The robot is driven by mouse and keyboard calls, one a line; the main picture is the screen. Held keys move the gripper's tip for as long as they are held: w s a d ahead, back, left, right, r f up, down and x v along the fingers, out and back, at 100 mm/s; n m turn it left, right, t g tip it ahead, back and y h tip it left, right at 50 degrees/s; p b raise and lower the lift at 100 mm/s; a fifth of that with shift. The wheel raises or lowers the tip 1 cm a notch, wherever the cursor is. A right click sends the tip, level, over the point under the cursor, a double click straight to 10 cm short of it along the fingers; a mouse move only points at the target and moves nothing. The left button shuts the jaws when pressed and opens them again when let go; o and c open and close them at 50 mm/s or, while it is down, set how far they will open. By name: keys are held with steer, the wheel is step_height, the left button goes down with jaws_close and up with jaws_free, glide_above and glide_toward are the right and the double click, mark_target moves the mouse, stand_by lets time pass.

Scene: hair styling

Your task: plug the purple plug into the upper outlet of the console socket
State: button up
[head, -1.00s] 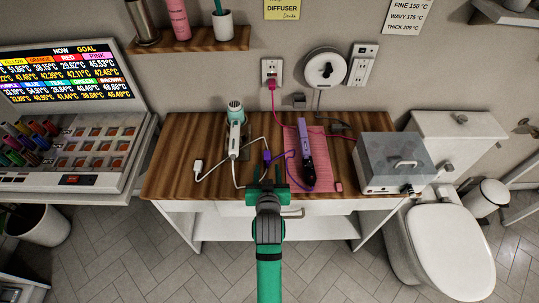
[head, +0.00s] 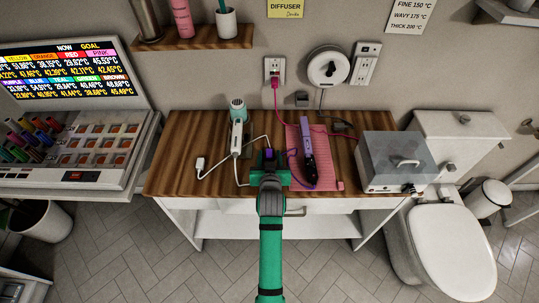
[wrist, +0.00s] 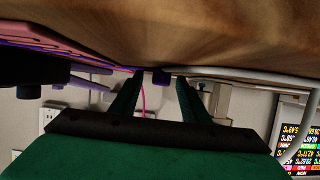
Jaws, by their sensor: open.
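The purple plug (head: 268,154) lies on the wooden console top, left of the pink mat. In the wrist view the purple plug (wrist: 161,77) shows in the gap at the fingertips, near the tabletop. My green gripper (head: 269,165) is open, low at the table, its fingers on either side of the plug. In the wrist view my gripper (wrist: 156,88) shows both dark fingers apart, not closed on anything. The wall socket (head: 274,66) above the console has a pink plug (head: 275,83) in its lower part; its upper part looks free.
A purple styling iron (head: 308,145) lies on the pink mat (head: 326,172), right of my gripper. A hair dryer (head: 237,125) with a white cable lies to the left. A clear-lidded box (head: 392,165) stands at the right. Another white wall outlet (head: 366,65) is further right.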

jaws_close()
steer(key=shift+r, duration=0.1)
